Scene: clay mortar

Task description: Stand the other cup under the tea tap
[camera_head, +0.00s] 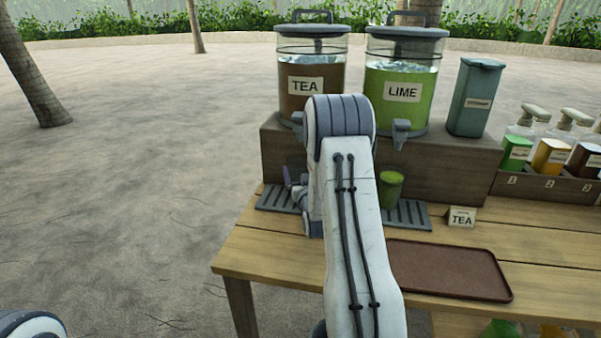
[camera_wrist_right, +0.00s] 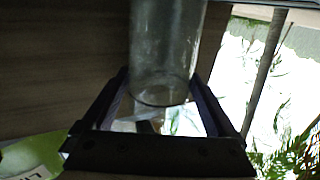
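A clear, empty-looking glass cup (camera_wrist_right: 165,50) sits between the fingers of my right gripper (camera_wrist_right: 160,88) in the right wrist view. Both fingertips meet its sides, so the gripper looks shut on it. In the head view my right gripper (camera_head: 294,188) is low over the left drip tray (camera_head: 271,198), below the tea dispenser (camera_head: 311,80). My arm hides the cup and most of this spot there. The tea tap (camera_head: 298,118) shows just left of my arm. Another cup, filled green (camera_head: 391,188), stands on the right drip tray (camera_head: 410,214) below the lime tap (camera_head: 401,132). My left gripper is out of view.
The lime dispenser (camera_head: 402,85) and a teal canister (camera_head: 474,97) stand on the wooden riser (camera_head: 450,165). A small TEA card (camera_head: 461,217) and an empty brown tray (camera_head: 448,270) lie toward the front. Pump bottles (camera_head: 553,150) stand at the right.

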